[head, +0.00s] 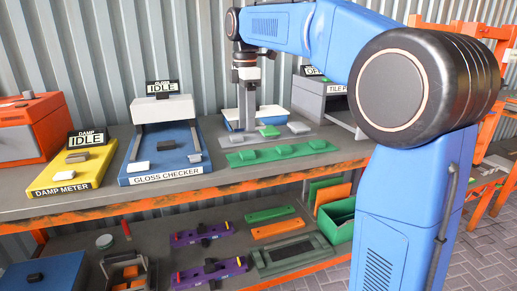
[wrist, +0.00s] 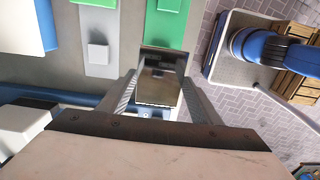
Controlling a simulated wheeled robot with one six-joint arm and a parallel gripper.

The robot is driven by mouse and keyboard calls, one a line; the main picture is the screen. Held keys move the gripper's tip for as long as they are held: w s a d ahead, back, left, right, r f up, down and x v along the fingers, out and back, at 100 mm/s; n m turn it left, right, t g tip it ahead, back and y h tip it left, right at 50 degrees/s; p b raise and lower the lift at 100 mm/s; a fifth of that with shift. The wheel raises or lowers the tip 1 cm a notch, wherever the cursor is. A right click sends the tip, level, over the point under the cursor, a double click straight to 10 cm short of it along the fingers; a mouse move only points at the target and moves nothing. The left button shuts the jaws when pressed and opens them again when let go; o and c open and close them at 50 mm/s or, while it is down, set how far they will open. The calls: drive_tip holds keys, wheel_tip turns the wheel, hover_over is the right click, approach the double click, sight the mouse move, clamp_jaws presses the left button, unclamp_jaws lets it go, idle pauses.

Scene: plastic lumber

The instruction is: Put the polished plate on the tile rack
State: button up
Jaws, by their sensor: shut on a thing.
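My gripper (wrist: 160,92) is shut on a shiny, mirror-like plate (wrist: 162,76), which stands out between the two fingers in the wrist view. In the head view my gripper (head: 246,120) points down over the back of the upper bench, in front of a blue and white tray (head: 275,112). The plate cannot be made out there. Just in front lie a grey strip with blocks (head: 222,142) and a green strip with green blocks (head: 283,153). Both strips show in the wrist view, grey (wrist: 97,58) and green (wrist: 167,20). No label shows which thing is the tile rack.
The yellow damp meter (head: 72,172) and blue gloss checker (head: 150,170), both signed IDLE, stand to the left on the bench. A grey machine labelled "TILE P..." (head: 318,100) stands to the right, partly behind my arm. The lower shelf holds purple fixtures (head: 205,233) and a green bin (head: 338,222).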

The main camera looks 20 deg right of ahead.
sight(247, 153)
drive_tip(key=shift+f, duration=4.35)
drive_tip(key=o, duration=1.2)
drive_tip(key=shift+f, duration=0.1)
drive_tip(key=shift+o, duration=0.2)
wheel_tip(247, 153, up, 12)
drive_tip(key=shift+r, duration=0.15)
drive_tip(key=s+d+f+m+t, duration=0.1)
drive_tip(key=s+d+f+m, duration=0.3)
drive_tip(key=s, duration=0.5)
drive_tip(key=s+d+f+m+t, duration=0.1)
drive_tip(key=s+f+m+t, duration=0.1)
drive_tip(key=s+f+m, duration=0.6)
drive_tip(key=s+d+f+m+t, duration=0.1)
drive_tip(key=s+f+m, duration=0.5)
drive_tip(key=s+f, duration=0.9)
drive_tip(key=shift+s+d+t, duration=0.4)
drive_tip(key=shift+s+d, duration=0.25)
drive_tip(key=shift+s, duration=0.15)
